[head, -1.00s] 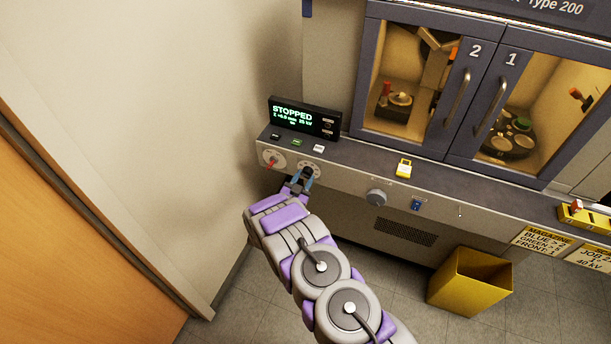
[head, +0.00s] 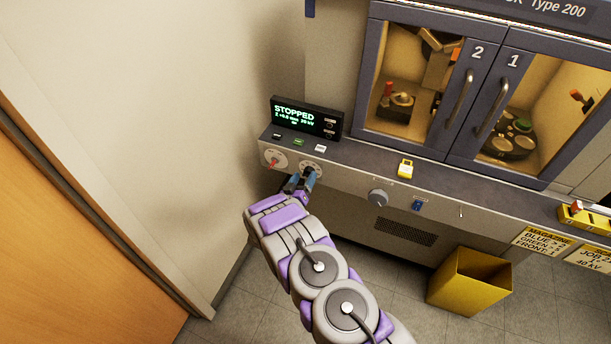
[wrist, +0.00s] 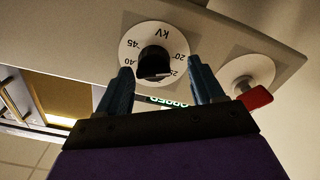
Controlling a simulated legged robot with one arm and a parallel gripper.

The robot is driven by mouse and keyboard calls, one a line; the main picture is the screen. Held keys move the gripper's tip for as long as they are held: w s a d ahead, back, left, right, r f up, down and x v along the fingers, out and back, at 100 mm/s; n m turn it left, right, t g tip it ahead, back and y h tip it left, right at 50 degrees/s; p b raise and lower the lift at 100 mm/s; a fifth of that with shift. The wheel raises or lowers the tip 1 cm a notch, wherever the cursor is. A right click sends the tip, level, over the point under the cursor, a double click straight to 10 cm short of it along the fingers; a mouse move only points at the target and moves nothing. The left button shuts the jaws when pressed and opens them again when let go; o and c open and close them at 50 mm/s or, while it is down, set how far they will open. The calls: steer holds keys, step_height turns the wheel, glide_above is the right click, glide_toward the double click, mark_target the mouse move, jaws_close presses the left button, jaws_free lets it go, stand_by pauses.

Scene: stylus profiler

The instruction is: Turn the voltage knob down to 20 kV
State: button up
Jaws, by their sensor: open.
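The voltage knob is black and sits on a white kV dial (head: 313,164) on the console's front face at the left. In the wrist view the black knob (wrist: 155,62) stands at the dial's middle, with 20, 40 and 45 legible around it. My gripper (head: 303,180) is open just below and in front of this dial in the head view. In the wrist view my gripper (wrist: 162,85) has its blue fingers apart, one on each side of the knob; I cannot tell whether they touch it. The display (head: 305,117) reads STOPPED; its small kV figure is hard to read.
A second dial with a red lever (head: 273,160) is close left of the kV dial. Several small buttons (head: 298,142) lie above. The wall is close on the left.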

steer(key=shift+d, duration=0.15)
steer(key=shift+s, duration=0.3)
steer(key=p+v, duration=0.1)
steer(key=v, duration=0.6)
steer(key=shift+s, duration=0.15)
